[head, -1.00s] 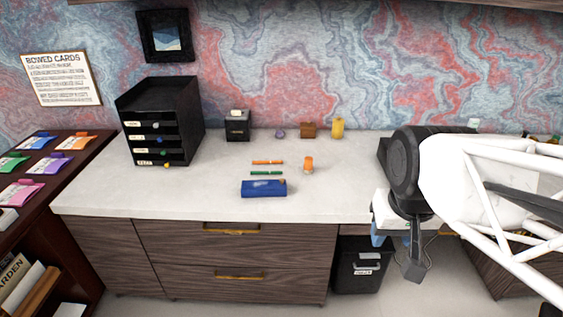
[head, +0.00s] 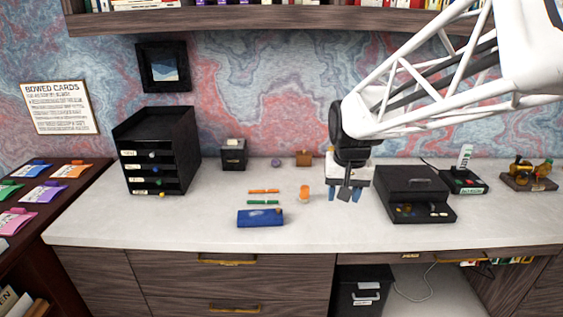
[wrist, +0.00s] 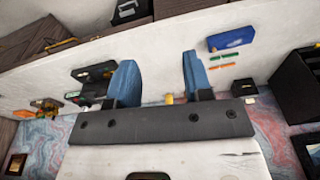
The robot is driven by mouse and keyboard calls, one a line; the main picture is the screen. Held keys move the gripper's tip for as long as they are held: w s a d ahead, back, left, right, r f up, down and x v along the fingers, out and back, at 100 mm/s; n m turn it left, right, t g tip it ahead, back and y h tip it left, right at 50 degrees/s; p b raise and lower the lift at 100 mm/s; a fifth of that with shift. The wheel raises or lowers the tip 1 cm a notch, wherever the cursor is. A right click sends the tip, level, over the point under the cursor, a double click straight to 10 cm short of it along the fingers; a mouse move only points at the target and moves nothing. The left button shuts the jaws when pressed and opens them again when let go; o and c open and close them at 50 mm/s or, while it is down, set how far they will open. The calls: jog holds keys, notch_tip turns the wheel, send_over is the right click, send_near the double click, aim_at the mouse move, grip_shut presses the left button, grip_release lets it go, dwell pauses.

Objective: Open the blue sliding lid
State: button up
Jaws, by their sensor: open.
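A blue box with a flat lid (head: 260,218) lies near the front edge of the white desktop, left of centre in the head view. A small brownish spot shows near its top right corner. It also shows in the wrist view as a blue block (wrist: 231,39) at the upper right. My gripper (head: 344,193) hangs above the desk, to the right of the blue box and well apart from it. Its two blue fingers are spread in the wrist view (wrist: 158,78), with nothing between them that I can see held.
A black drawer unit (head: 157,150) stands at left. A black case (head: 415,195) stands right of my gripper. The desktop left of the blue box is clear.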

jog(key=w+a+f, duration=0.3)
jog(key=w, duration=0.6)
jog(key=m+g, duration=0.1)
jog(key=g, duration=0.1)
send_over(278, 209)
jog(key=f, duration=1.9)
jog(key=shift+s+d+f, duration=0.1)
jog(key=shift+d+f, duration=0.15)
jog(key=shift+w+a+f, duration=0.2)
jog(key=shift+w+f, duration=0.05)
jog(key=shift+f, duration=0.1)
jog(key=shift+f, duration=3.9)
jog(key=shift+c, duration=0.4)
